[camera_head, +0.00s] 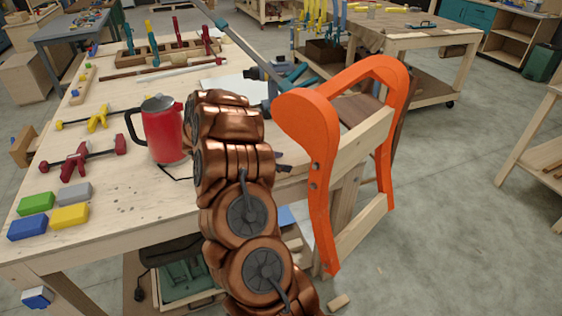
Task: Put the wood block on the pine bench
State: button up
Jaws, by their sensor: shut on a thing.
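The pine bench (115,215) is likely the pale wooden workbench on the left, with tools and coloured blocks on its top. My copper arm (235,195) rises in front of its right end and hides part of the top. My gripper is hidden behind the arm, so its fingers and anything between them do not show. A small dark part shows just right of the arm; I cannot tell what it is. A small pale wood piece (339,302) lies on the floor at the bottom; I cannot tell whether it is the wood block.
A red jug (161,130) stands close left of my arm. Green (36,203), grey, blue and yellow blocks lie at the bench's left front. An orange chair-like frame (318,150) stands close right of my arm. Open floor (450,220) lies farther right.

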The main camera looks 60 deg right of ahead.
jog(key=shift+f, duration=0.25)
jog(key=o, duration=1.6)
jog(key=shift+o, duration=0.2)
jog(key=v, duration=1.2)
jog(key=shift+f, duration=0.1)
